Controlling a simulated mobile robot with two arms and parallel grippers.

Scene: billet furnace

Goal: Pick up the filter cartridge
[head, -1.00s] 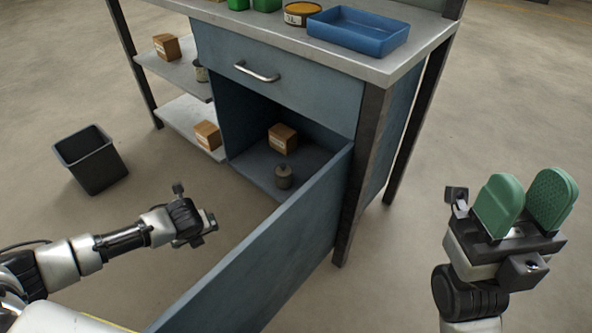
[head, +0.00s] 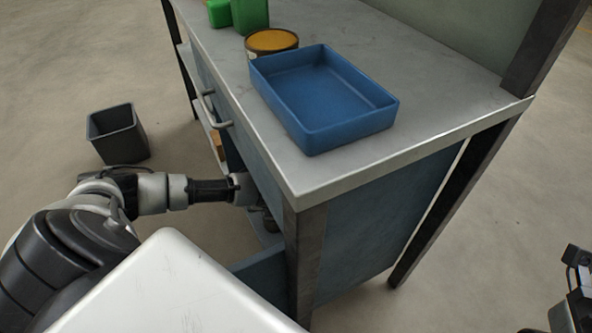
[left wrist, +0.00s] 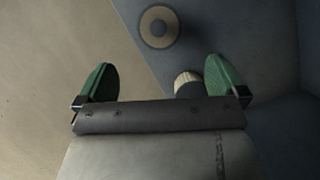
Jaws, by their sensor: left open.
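In the left wrist view a round dark object with a tan ring on top (left wrist: 158,27) stands on the cabinet floor, beyond my left fingertips; it may be the filter cartridge. A small dark cylinder with a pale ribbed end (left wrist: 187,82) shows between the fingers, nearer the right one; I cannot tell what it is. My left gripper (left wrist: 160,66) is open, its green fingers wide apart, with nothing clamped. In the head view the bench hides this gripper. My right gripper (head: 576,295) shows only in part at the right edge, its fingers out of sight.
The workbench (head: 440,125) carries a blue tray (head: 372,133), a yellow-topped tin (head: 272,41) and green containers (head: 250,15). The open cabinet door (head: 262,281) lies below its front corner. A black bin (head: 118,136) stands on the floor at left.

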